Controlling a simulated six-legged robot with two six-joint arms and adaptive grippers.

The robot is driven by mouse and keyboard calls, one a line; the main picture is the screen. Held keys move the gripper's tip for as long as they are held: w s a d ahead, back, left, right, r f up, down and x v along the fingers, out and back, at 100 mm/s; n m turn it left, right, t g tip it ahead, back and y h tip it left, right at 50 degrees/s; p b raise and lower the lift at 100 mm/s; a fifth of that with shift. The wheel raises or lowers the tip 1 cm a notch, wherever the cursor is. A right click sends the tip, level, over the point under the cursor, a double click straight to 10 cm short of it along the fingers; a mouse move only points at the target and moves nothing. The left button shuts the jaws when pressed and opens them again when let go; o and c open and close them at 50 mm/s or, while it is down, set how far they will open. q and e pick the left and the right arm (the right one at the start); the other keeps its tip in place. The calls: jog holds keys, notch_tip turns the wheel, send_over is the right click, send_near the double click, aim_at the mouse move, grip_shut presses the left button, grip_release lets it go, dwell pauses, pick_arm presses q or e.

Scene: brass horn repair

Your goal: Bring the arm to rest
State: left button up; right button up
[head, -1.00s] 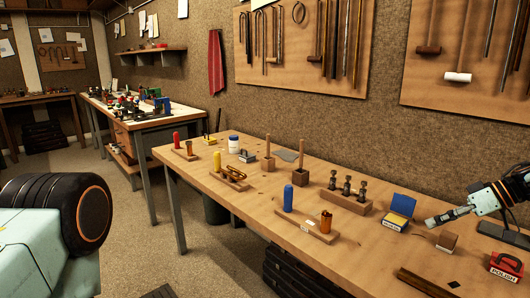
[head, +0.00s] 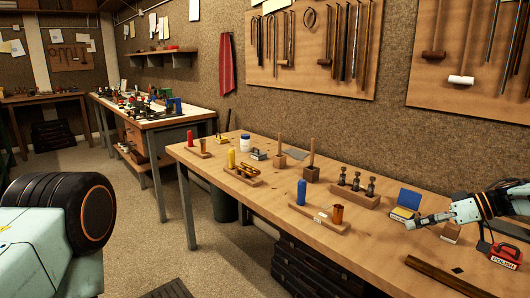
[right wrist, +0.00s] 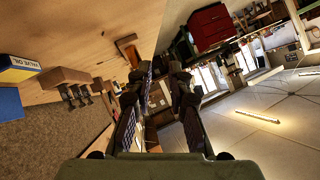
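My right gripper (head: 412,223) is at the end of my right arm, which comes in from the right edge in the head view. It is roughly level above the right part of the workbench (head: 385,243), in front of the blue and yellow box (head: 404,205). In the right wrist view its two fingers (right wrist: 162,72) stand apart with a gap between them and nothing held. The arm partly hides a small wooden block (head: 451,234). My left gripper is not in view.
The bench holds a red polish box (head: 505,257), a blue cylinder (head: 301,192), a copper-coloured cup (head: 338,213) and a wooden rack (head: 354,196) with dark pegs. A long brown bar (head: 452,279) lies near the front edge. A tool board (head: 312,50) hangs behind.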

jog(key=a+f+t, duration=0.1)
jog(key=a+f, duration=0.1)
jog(key=a, duration=0.2)
jog(key=a+f+m+t+y, duration=0.1)
jog(key=a+f, duration=0.1)
jog(key=a, duration=0.2)
jog(key=w+a+f+m+y, duration=0.1)
jog(key=a+f, duration=0.1)
jog(key=a, duration=0.2)
jog(key=shift+w+a+f+t, duration=0.1)
jog(key=shift+a+f+t, duration=0.05)
jog(key=shift+a+t, duration=0.2)
jog(key=s+a+f+m+h, duration=0.3)
jog(key=s+a+f+h, duration=0.1)
jog(key=s+f, duration=0.5)
jog(key=s+a+f+m+h, duration=0.3)
jog(key=s+f, duration=0.6)
jog(key=s+d+f+g+h, duration=0.1)
jog(key=s+g, duration=0.3)
jog(key=s, duration=1)
jog(key=s+d+f+g+h, duration=0.1)
jog(key=s+d+g+h, duration=0.2)
jog(key=s, duration=1.1)
jog(key=shift+s+n+g+h, duration=0.15)
jog(key=shift+n+g+h, duration=0.25)
jog(key=shift+h, duration=0.4)
jog(key=shift+d, duration=0.15)
